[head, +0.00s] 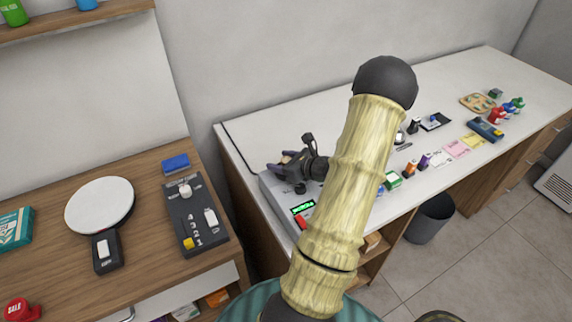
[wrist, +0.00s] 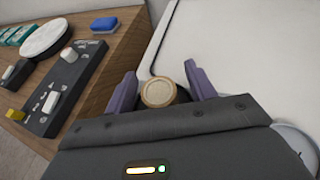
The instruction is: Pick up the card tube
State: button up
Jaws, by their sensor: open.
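The card tube (wrist: 157,92) shows in the wrist view as a brown cylinder with a pale round end facing the camera. It stands between the two purple fingers of my gripper (wrist: 165,80). The fingers are open, with the tube nearer the left finger and a gap on the right. Its lower part is hidden by the gripper body. In the head view my gripper (head: 285,160) is over the left end of the white counter, by the grey device with a green display (head: 302,207).
Left of the gap is a wooden counter with a black switch panel (head: 195,228), a blue box (head: 175,163) and a white round paddle (head: 100,205). Many small items stand along the white counter (head: 262,125) to the right. A grey bin (head: 430,222) stands on the floor.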

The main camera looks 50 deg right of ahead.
jog(key=c, duration=1)
jog(key=shift+r, duration=0.1)
notch_tip(320, 180, up, 10)
jog(key=shift+f, duration=0.1)
dwell(0.3)
